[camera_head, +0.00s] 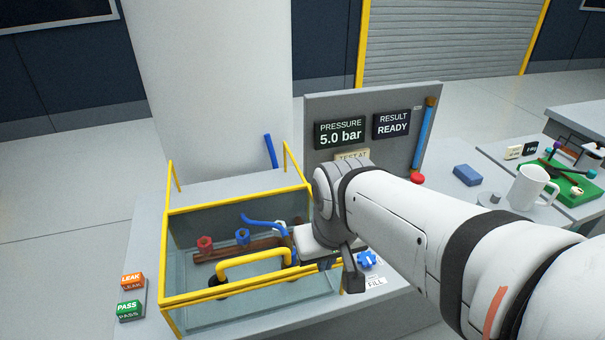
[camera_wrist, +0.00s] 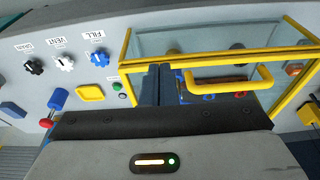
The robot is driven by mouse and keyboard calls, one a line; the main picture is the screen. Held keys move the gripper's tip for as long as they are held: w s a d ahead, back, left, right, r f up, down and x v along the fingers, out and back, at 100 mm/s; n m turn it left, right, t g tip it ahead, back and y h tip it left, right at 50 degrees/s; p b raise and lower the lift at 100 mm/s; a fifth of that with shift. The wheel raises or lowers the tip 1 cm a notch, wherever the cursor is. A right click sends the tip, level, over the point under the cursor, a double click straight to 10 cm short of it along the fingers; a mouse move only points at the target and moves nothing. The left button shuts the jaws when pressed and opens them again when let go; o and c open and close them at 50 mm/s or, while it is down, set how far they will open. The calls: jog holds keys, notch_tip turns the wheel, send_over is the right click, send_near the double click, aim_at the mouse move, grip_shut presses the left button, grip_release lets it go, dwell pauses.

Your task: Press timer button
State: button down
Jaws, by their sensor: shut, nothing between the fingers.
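No label reading "timer" is legible, so I cannot tell which control is the timer button. In the wrist view, a small green button (camera_wrist: 117,87) and a yellow square pad (camera_wrist: 90,93) sit on the grey surface beside the tank. My gripper (camera_wrist: 157,82) is shut and empty, its dark blue fingers between the green button and the yellow tank handle (camera_wrist: 230,79). I cannot tell whether the fingertips touch anything.
The yellow-framed tank (camera_head: 237,204) holds pipework and red and blue fittings. A display panel (camera_head: 358,155) stands behind, reading 5.0 bar and READY. FILL (camera_wrist: 100,58), VENT (camera_wrist: 65,63) and black (camera_wrist: 33,66) knobs line the surface. LEAK (camera_head: 132,281) and PASS (camera_head: 129,308) blocks sit left.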

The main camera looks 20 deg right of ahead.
jog(key=w+f+m+y, duration=0.1)
jog(key=w+m, duration=0.2)
jog(key=w, duration=0.1)
jog(key=w+f+m+t+y, duration=0.1)
jog(key=w+m, duration=0.3)
jog(key=w, duration=0.1)
jog(key=w+d+f+m+t+y, duration=0.1)
jog(key=w+m+y, duration=0.1)
jog(key=w+m, duration=0.1)
jog(key=shift+w, duration=0.75)
jog(key=w+d+m, duration=0.2)
jog(key=w+d+f+m+t, duration=0.1)
jog(key=w+m, duration=0.1)
jog(key=w+d+f+m+t, duration=0.1)
jog(key=w+d+m, duration=0.1)
jog(key=shift+w+d+f, duration=0.1)
jog(key=shift+w+d, duration=0.15)
jog(key=shift+d, duration=0.05)
jog(key=w+d+f+m+t+h, duration=0.1)
jog(key=w+d+f+m, duration=0.1)
jog(key=d+m, duration=0.2)
jog(key=w+d+f+m+t+h, duration=0.1)
jog(key=w+d+f+m, duration=0.1)
jog(key=d, duration=0.4)
jog(key=shift+w+d+f+m+b, duration=0.35)
jog(key=shift+w+f+m, duration=0.1)
jog(key=shift+m, duration=0.75)
